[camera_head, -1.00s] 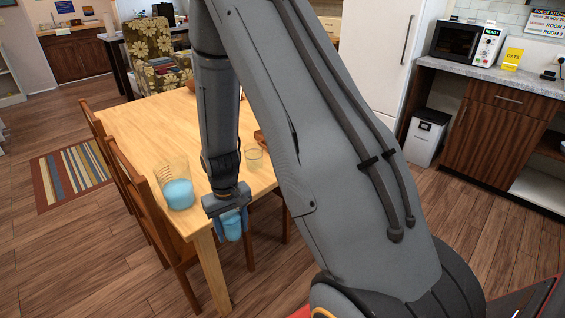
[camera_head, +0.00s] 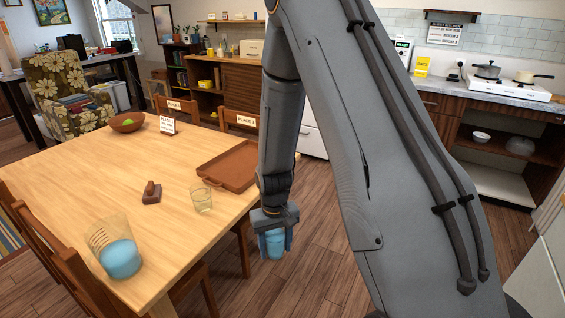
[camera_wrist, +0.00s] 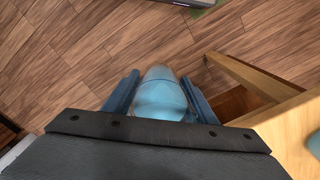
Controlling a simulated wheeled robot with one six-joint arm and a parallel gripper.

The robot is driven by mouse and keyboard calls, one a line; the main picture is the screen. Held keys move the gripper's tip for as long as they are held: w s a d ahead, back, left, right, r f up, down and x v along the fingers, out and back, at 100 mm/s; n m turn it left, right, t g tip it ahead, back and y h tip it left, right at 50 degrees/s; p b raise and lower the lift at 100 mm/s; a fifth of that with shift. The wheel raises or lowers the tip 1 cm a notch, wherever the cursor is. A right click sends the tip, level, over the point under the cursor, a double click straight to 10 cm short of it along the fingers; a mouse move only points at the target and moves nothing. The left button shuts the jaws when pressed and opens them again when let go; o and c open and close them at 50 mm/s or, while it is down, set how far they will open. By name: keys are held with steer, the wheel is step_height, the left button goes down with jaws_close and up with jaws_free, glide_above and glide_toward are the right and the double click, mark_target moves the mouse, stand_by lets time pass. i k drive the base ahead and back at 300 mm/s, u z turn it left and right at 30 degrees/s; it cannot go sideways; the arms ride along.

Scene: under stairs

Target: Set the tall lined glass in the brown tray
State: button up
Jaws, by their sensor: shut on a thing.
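My gripper (camera_head: 273,246) points down and is shut on a glass with pale blue contents (camera_head: 274,240). The held glass also shows between the fingers in the wrist view (camera_wrist: 160,95), over the floor beside the table. I cannot make out lines on it. The brown tray (camera_head: 210,178) lies flat and empty on the table's right side, behind and left of my gripper. A small clear glass (camera_head: 202,200) stands just in front of the tray.
The table's middle is clear.

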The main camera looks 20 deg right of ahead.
mark_target(239, 168)
steer(key=z, duration=1.85)
steer(key=i, duration=1.7)
steer(key=u, duration=2.4)
